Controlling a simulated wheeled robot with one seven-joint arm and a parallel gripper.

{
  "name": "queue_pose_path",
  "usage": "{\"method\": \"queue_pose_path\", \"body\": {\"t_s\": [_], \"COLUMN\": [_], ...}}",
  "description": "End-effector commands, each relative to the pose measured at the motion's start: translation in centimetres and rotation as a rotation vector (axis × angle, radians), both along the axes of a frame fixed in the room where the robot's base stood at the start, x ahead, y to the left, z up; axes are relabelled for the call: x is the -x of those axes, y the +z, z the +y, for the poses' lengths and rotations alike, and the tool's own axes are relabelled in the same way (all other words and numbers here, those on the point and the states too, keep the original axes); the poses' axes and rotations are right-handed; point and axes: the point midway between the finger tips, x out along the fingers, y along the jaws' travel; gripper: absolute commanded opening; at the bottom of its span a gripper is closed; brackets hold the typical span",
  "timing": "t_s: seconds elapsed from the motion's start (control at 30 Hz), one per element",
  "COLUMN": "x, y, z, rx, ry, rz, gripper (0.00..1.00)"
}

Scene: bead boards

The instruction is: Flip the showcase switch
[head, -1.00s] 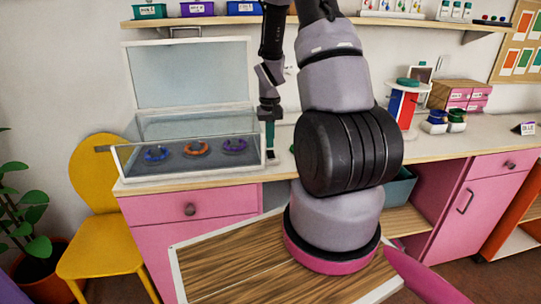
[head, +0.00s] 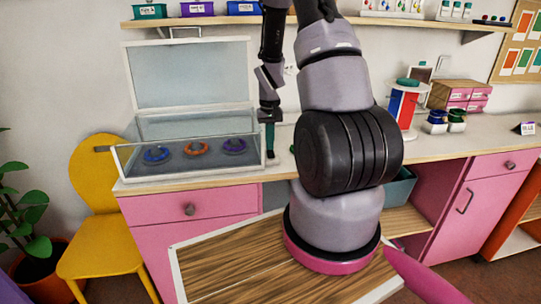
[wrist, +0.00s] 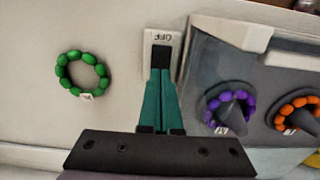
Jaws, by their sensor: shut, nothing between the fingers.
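The glass showcase (head: 190,157) stands on the counter with its lid raised and several bead bracelets inside; its edge also shows in the wrist view (wrist: 245,36). The showcase switch (wrist: 162,37) is a small pale plate beside the case, with a dark label reading OFF, upside down in the wrist view. My gripper (wrist: 160,62) has teal fingers with dark tips, shut together and empty. The tips are over the switch's plate and hide part of it; I cannot tell whether they touch it. In the head view my gripper (head: 270,137) points down by the case's right side.
A green bead bracelet (wrist: 82,74) lies on the counter on the other side of the switch. Purple (wrist: 230,108) and orange (wrist: 297,114) bracelets are inside the case. A shelf (head: 170,22) with small boxes hangs above. The raised lid (head: 188,74) stands behind.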

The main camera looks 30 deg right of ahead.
Motion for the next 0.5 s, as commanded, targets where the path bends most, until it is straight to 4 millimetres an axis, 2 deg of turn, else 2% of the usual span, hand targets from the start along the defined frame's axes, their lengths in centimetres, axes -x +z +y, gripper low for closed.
{"method": "queue_pose_path", "body": {"t_s": [0.5], "x": [0.01], "y": [-0.82], "z": [0.00], "rx": [0.000], "ry": [0.000], "rz": [0.000], "gripper": [0.00]}}
